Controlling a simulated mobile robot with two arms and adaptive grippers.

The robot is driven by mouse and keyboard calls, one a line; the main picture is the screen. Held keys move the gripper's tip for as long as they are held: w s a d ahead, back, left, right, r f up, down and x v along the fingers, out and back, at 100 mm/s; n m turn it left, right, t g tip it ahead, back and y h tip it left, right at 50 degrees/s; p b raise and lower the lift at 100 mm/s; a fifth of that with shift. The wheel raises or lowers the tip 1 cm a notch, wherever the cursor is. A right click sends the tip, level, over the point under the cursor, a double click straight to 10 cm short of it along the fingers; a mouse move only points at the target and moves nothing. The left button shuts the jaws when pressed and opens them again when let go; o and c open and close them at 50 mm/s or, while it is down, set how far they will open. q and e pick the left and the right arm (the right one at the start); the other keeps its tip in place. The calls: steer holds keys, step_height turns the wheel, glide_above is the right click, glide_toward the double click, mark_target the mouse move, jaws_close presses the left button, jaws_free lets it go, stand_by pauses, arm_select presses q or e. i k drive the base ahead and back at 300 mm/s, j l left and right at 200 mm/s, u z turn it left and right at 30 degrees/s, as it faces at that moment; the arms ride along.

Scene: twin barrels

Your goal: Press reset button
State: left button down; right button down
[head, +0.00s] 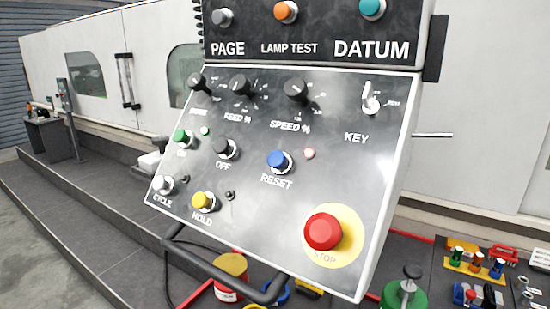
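The blue reset button (280,160) sits near the middle of the tilted grey control panel (330,190), just above the word RESET. A small pale pink lamp (309,154) is to its right. The black OFF button (227,148) is to its left, and the big red STOP button (323,231) on a yellow disc is below and to the right. Nothing covers the reset button. Neither of my grippers shows in the head view.
The panel also bears a yellow HOLD button (204,202), a green button (182,138), a key switch (371,98) and dials. A black handle bar (215,268) juts out below it. A tool board (485,270) and a green container (405,295) are at lower right.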

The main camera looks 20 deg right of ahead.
mark_target(276, 160)
steer(key=z, duration=1.6)
steer(key=k+j+z, duration=0.2)
steer(key=k+j, duration=0.2)
steer(key=j, duration=0.15)
steer(key=k+j, duration=0.2)
steer(key=j, duration=0.15)
steer(key=k+j, duration=0.2)
steer(key=j, duration=0.15)
steer(key=k+j, duration=0.2)
steer(key=j, duration=0.2)
